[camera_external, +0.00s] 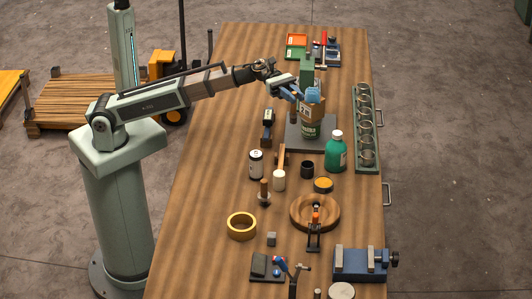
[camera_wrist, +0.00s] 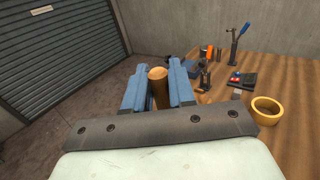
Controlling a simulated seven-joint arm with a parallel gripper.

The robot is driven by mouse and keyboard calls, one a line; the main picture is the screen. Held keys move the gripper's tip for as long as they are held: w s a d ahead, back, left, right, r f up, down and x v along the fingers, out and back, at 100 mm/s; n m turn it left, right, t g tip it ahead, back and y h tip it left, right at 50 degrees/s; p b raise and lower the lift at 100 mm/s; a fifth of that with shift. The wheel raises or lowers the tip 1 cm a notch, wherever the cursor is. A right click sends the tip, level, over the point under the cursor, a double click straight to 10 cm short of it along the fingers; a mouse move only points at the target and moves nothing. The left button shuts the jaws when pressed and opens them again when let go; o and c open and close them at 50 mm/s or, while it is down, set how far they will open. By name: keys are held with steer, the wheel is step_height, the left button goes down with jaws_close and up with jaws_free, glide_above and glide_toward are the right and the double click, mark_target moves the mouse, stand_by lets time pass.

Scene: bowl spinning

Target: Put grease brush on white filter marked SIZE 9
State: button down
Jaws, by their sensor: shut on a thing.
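In the external view the held thing cannot be made out clearly. A white cylinder with dark ends and a dark mark (camera_external: 256,164) stands left of the middle. It may be the filter, but its print is too small to read.
A green bottle (camera_external: 336,152), black cup (camera_external: 307,169) and upright wooden-handled tool (camera_external: 264,192) stand nearby. A wooden bowl (camera_external: 296,215) and yellow ring (camera_external: 241,226) are nearer. The left table strip is clear.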

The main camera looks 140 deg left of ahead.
steer(key=s+d+f+m+g+h, duration=0.2)
steer(key=s+d+m+g+h, duration=0.4)
steer(key=d+h, duration=0.5)
step_height(320, 180, down, 9)
steer(key=m+t+y, duration=0.1)
steer(key=shift+d, duration=0.3)
steer(key=c, duration=0.9)
jaws_free()
steer(key=shift+c, duration=0.2)
steer(key=v, duration=1.2)
steer(key=shift+r, duration=0.15)
